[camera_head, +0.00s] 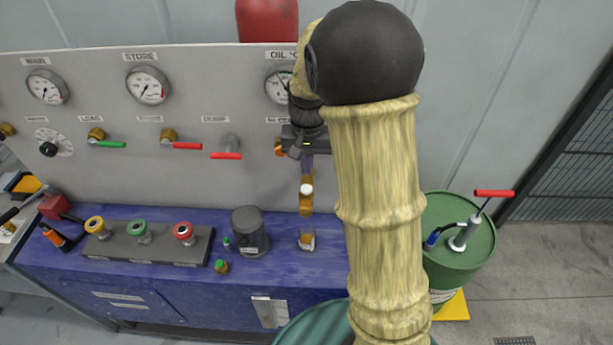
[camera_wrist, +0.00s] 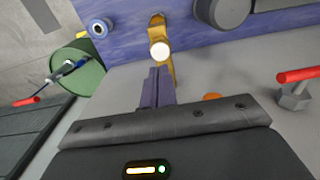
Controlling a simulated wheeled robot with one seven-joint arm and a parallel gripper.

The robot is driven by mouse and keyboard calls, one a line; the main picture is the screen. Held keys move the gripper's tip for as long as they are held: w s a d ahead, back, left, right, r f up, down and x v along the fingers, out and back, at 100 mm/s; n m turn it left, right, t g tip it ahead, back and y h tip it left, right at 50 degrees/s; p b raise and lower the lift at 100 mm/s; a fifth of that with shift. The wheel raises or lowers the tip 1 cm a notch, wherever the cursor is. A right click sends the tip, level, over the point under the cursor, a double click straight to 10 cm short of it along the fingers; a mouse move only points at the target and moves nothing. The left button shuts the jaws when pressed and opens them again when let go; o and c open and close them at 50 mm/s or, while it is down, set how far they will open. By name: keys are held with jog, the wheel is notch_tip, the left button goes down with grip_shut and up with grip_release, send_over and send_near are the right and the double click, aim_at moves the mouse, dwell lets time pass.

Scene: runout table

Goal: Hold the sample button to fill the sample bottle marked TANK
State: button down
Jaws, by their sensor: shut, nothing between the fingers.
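A brass sampling fixture (camera_head: 306,204) stands out from the grey panel and carries a round white button (camera_head: 306,189). The button also shows in the wrist view (camera_wrist: 160,52). Below the fixture a small bottle (camera_head: 306,241) with a pale label stands on the blue bench; its marking is too small to read. My gripper (camera_head: 307,168) is shut and empty, with its purple fingers pointing at the button. In the wrist view the fingertips (camera_wrist: 158,70) end right beside the button; I cannot tell whether they touch it.
A dark cylindrical unit (camera_head: 250,231) stands left of the bottle, with a small green-capped bottle (camera_head: 222,266) near it. A red-handled valve (camera_head: 227,152) is on the panel to the left. A green drum (camera_head: 462,262) with a pump stands at the right.

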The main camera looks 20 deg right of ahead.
aim_at(306, 188)
notch_tip(306, 188, down, 6)
jog(key=shift+r+p, duration=0.1)
jog(key=shift+p, duration=0.8)
